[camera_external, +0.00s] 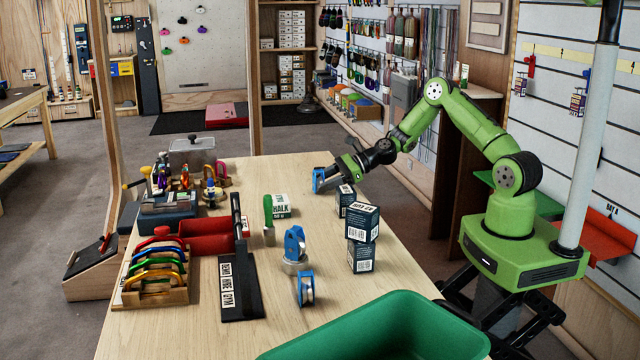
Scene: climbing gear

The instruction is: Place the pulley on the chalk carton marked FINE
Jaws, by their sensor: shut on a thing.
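My gripper (327,177) is over the far right part of the wooden table, shut on a blue piece (317,183) that looks like a pulley; the fingers hide part of it. A blue and silver pulley (294,242) stands mid-table, and another (305,290) stands nearer the camera. Dark cartons with white labels stand to the right: one (345,198) just below my gripper in the picture, and one (362,222) stacked on another (361,257). I cannot read FINE on any carton.
A green tool (268,218) stands beside the chalk carton. A black stand (238,285), red tray (212,236) and carabiner rack (158,275) fill the left side. A green bin (385,330) is in front. Table (265,175) is clear at the far middle.

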